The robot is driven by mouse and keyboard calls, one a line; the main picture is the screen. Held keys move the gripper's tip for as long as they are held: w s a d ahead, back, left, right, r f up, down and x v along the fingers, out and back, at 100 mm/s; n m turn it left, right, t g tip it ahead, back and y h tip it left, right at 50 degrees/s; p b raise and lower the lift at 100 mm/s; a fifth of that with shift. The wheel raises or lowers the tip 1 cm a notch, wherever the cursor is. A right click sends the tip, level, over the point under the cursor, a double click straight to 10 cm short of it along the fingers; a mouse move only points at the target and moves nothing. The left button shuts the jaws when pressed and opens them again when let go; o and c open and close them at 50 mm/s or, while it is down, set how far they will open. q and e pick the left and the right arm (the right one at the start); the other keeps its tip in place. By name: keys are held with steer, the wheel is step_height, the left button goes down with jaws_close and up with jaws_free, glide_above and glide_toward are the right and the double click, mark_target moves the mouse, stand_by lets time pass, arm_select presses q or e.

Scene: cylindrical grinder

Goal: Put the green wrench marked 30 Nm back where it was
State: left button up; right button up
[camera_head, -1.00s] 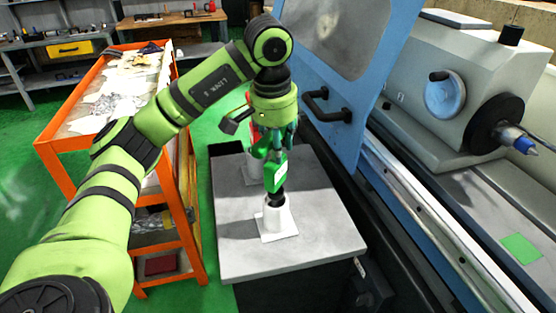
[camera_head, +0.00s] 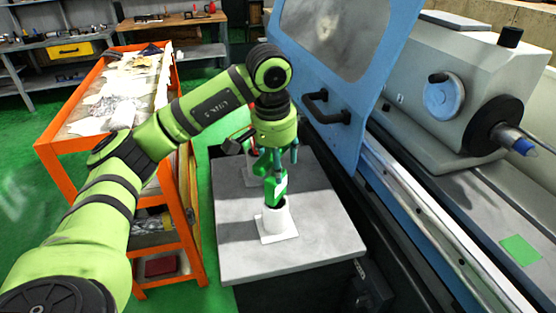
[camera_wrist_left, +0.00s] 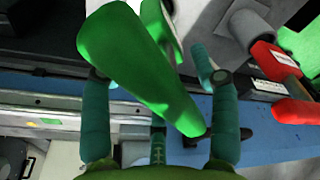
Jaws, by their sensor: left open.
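The green wrench (camera_head: 276,185) with a white label stands upright in the white holder (camera_head: 278,221) on the grey table. Its lower end is hidden inside the holder. My left gripper (camera_head: 274,160) is above the holder, at the wrench's upper part, with its fingers open. In the left wrist view the green wrench (camera_wrist_left: 140,62) lies between the spread fingers of my left gripper (camera_wrist_left: 152,72). I cannot tell whether a finger touches it. The 30 Nm marking is not readable. My right gripper is not in view.
A red labelled tool (camera_wrist_left: 268,62) stands in a second holder (camera_wrist_left: 247,22) close by. The grey table (camera_head: 320,240) is bare in front and right. The blue machine door (camera_head: 345,110) is close on the right, an orange cart (camera_head: 190,215) on the left.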

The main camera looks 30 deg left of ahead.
arm_select(q)
steer(key=shift+r, duration=0.15)
steer(key=r, duration=0.3)
steer(key=shift+s+r+b, duration=0.15)
steer(key=shift+s+b, duration=0.05)
steer(key=shift+b, duration=0.1)
steer(key=r, duration=0.3)
steer(key=s+r+p, duration=0.1)
steer(key=r, duration=0.1)
steer(key=r+p, duration=0.1)
steer(key=r, duration=0.2)
steer(key=shift+s+d+r, duration=0.1)
steer(key=shift+s+r, duration=0.05)
steer(key=shift+r, duration=0.15)
steer(key=shift+f, duration=0.1)
